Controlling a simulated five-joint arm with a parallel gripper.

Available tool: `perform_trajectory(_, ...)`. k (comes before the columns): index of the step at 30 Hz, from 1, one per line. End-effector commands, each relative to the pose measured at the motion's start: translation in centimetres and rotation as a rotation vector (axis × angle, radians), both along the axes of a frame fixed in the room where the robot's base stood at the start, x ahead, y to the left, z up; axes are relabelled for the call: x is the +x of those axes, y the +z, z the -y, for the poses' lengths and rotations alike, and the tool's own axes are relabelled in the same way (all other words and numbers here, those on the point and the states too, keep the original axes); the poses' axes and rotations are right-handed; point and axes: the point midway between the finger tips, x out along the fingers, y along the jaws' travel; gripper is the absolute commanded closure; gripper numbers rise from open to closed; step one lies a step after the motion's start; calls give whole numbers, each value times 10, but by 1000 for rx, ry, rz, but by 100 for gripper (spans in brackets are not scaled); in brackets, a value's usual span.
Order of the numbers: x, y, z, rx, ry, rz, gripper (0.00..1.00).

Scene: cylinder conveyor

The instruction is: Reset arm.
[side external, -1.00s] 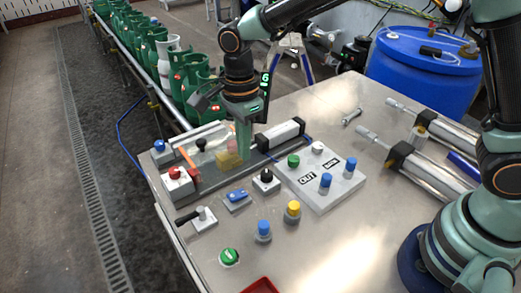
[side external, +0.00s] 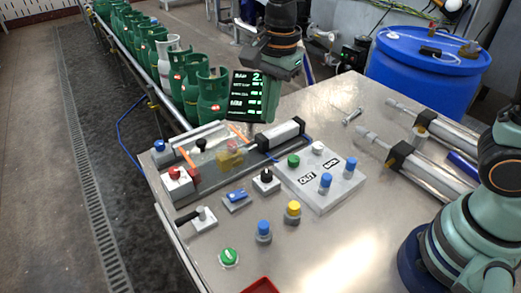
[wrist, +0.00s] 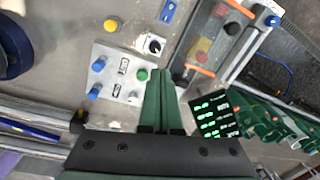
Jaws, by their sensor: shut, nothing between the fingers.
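My gripper (side external: 268,115) hangs above the metal table (side external: 330,235), near the far end of the clear-covered station, with its fingers pointing down.
The table carries a white OUT panel (side external: 306,196) with blue, green and white knobs, a red emergency button (side external: 174,172), and metal cylinders (side external: 430,175). Green gas bottles (side external: 212,98) line the conveyor. A blue drum (side external: 425,75) stands behind.

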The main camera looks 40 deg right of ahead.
Motion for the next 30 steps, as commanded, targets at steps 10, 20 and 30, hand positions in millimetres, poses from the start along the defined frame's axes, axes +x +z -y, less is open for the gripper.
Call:
perform_trajectory(10, -44, 43, 89, -101, 603, 227, 100)
perform_trajectory(20, -87, 46, 141, -327, 1084, 356, 100)
perform_trajectory(30, -96, 43, 151, -396, 1208, 367, 100)
